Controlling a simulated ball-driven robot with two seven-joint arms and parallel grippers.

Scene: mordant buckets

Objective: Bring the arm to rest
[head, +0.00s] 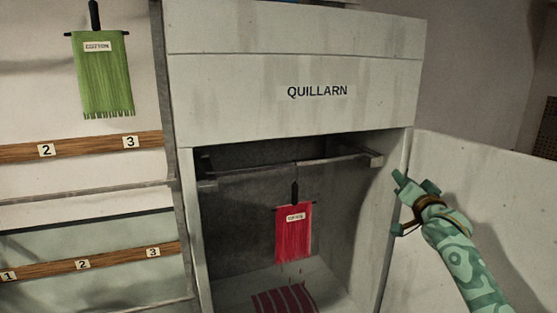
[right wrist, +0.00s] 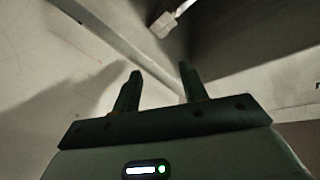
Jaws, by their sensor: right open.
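My right gripper (head: 405,200) is at the open right side of the cabinet marked QUILLARN (head: 297,108), in front of the edge where its open door (head: 465,190) begins. In the right wrist view its two dark green fingers (right wrist: 158,76) stand apart with nothing between them. A red skein (head: 293,235) with a pale label hangs from a dark hanger on the rod (head: 290,165) inside the cabinet, apart from the gripper. Small red drops show below it. My left gripper is not in view.
A red striped patch (head: 285,300) lies on the cabinet floor below the skein. On the left, a green skein (head: 103,75) labelled COTTON hangs above numbered wooden rails (head: 85,147). The open door and cabinet side stand close around my right gripper.

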